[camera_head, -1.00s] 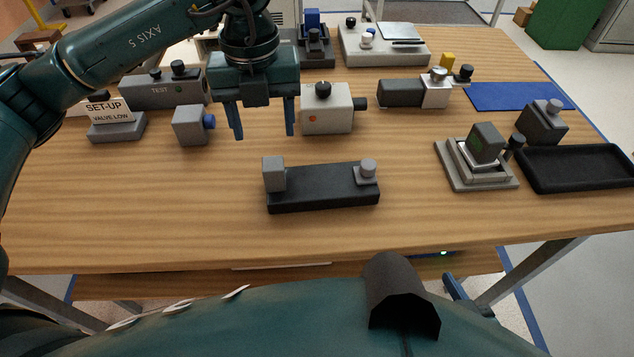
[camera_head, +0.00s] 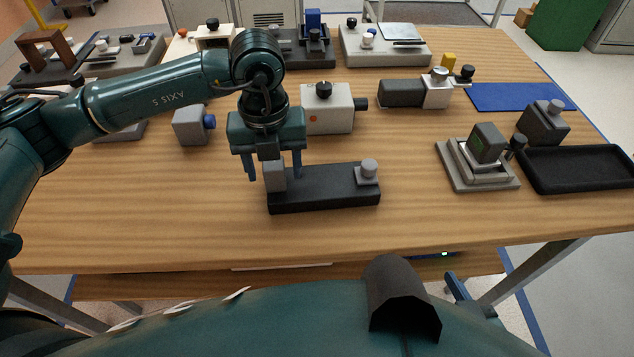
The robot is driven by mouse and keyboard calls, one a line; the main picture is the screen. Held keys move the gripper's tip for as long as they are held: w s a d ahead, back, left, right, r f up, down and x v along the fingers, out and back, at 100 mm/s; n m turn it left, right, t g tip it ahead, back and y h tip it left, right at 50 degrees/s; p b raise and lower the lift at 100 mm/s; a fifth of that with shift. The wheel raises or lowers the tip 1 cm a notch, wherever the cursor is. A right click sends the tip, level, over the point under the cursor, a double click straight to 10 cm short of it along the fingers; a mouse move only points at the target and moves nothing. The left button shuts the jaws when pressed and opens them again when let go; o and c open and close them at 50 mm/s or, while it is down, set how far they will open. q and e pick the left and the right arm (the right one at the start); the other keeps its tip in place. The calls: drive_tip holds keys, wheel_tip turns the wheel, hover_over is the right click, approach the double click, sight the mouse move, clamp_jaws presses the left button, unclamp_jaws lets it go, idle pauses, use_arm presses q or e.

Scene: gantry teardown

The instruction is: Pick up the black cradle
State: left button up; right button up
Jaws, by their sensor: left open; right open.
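The black cradle (camera_head: 325,193) is a long dark block lying flat on the wooden table, near the middle. It carries an upright grey block (camera_head: 275,178) at its left end and a grey round knob (camera_head: 367,167) at its right end. My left gripper (camera_head: 274,178) points down over the cradle's left end. Its jaws are open, with one finger to each side of the upright grey block in this view. Whether a finger touches the block, I cannot tell. My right gripper is not clearly in view.
A white box with a black knob (camera_head: 327,110) stands just behind the gripper. A small grey block with a blue knob (camera_head: 190,126) is to the left. A stepped grey fixture (camera_head: 450,177) and a black tray (camera_head: 578,184) are to the right. The table in front of the cradle is clear.

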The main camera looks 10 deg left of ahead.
use_arm(q)
clamp_jaws()
idle(0.4)
drive_tip(key=shift+r, duration=0.2)
